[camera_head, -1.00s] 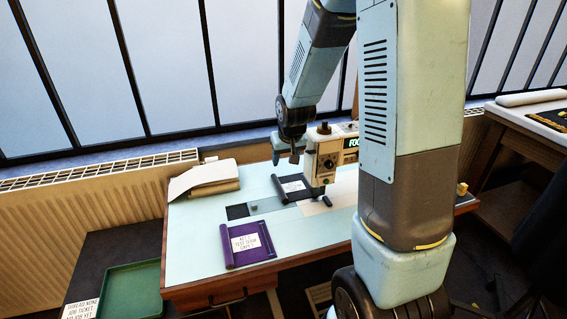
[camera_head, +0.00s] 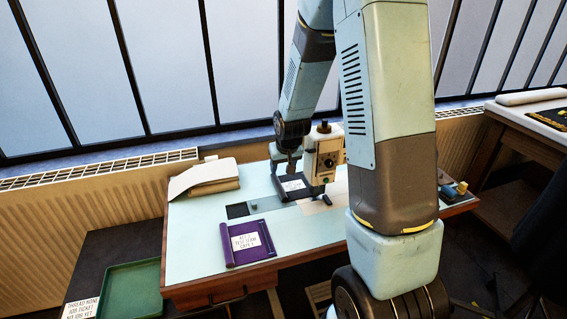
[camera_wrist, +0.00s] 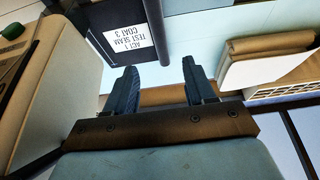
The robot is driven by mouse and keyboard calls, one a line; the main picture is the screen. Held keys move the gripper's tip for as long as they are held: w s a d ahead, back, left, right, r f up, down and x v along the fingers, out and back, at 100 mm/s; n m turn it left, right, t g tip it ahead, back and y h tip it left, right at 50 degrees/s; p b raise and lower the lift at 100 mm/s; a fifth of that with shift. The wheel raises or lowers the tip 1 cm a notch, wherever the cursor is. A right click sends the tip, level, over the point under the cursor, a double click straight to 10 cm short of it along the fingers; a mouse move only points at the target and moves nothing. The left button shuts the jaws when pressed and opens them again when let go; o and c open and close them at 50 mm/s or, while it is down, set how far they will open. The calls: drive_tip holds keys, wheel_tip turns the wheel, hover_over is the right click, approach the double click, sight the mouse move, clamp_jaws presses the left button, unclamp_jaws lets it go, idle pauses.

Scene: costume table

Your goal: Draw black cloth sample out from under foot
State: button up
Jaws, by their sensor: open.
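The black cloth sample (camera_head: 279,190) lies on the pale sewing table with a white label on it. Its right end is at the sewing machine (camera_head: 323,160), near the presser foot (camera_head: 316,191); the exact contact is too small to tell. In the wrist view the black cloth (camera_wrist: 98,42) shows its label, "ACT 1 TEST SEAM COAT 3", and a rolled dark edge. My gripper (camera_wrist: 157,75) is open and empty, with that rolled edge ahead between its fingertips. In the head view my gripper (camera_head: 291,166) is just above the cloth's far side.
A purple cloth sample (camera_head: 230,243) with a label lies at the table front. Folded beige cloth (camera_head: 205,178) sits at the back left. A dark square (camera_head: 237,211) is set in the tabletop. A green tray (camera_head: 132,290) stands lower left.

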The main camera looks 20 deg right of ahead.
sight(279, 184)
drive_tip(key=x, duration=1.1)
drive_tip(key=shift+c, duration=0.2)
clamp_jaws()
